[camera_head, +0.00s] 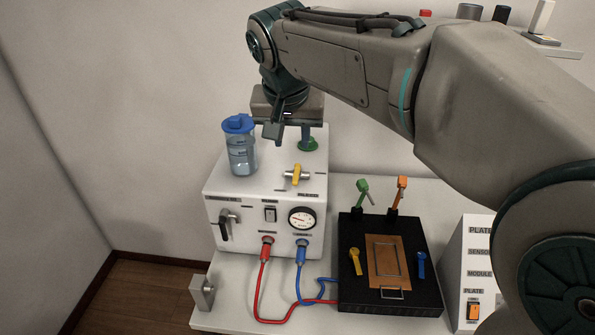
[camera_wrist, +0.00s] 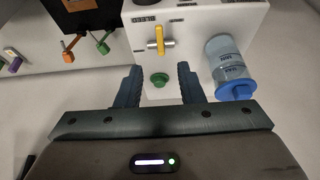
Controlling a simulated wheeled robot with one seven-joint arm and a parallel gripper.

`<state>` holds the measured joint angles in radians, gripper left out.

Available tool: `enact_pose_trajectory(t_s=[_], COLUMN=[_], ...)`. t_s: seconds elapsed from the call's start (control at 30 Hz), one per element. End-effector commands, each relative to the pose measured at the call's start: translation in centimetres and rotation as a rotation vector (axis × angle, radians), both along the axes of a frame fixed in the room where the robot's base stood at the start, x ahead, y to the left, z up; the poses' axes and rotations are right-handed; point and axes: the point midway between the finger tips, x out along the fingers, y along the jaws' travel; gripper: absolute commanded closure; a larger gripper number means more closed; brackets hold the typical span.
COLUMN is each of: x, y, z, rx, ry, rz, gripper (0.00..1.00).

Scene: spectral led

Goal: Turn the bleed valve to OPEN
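A white box unit (camera_head: 225,185) stands on the table. My gripper (camera_head: 290,135) is open and empty over the back of the box. In the wrist view its fingers (camera_wrist: 159,88) appear either side of the green knob, apart from it; the height gap is unclear.
A blue-lidded bottle (camera_head: 240,145) stands on the box, left of my gripper. The front has a gauge (camera_head: 302,218), a lever (camera_head: 226,225), and red (camera_head: 265,265) and blue (camera_head: 300,270) cables. A black plate module (camera_head: 350,285) with upright levers is to the right.

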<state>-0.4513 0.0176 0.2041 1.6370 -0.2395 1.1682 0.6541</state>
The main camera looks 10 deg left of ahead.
Motion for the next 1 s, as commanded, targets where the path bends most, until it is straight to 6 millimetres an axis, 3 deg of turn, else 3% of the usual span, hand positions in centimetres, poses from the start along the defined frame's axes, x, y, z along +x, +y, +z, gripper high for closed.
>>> enact_pose_trajectory(t_s=[0.17, 0.63, 0.8, 1.0], x=[0.8, 4.4, 5.1, 5.3], y=[0.1, 0.2, 0.2, 0.3], z=[-1.9, -10.5, -12.1, -12.5], rx=[-0.002, -0.001, -0.002, 0.001], ry=[0.003, 0.003, 0.001, -0.001], rz=[-0.003, -0.003, -0.002, -0.002], gripper=[0.65, 0.65, 0.65, 0.65])
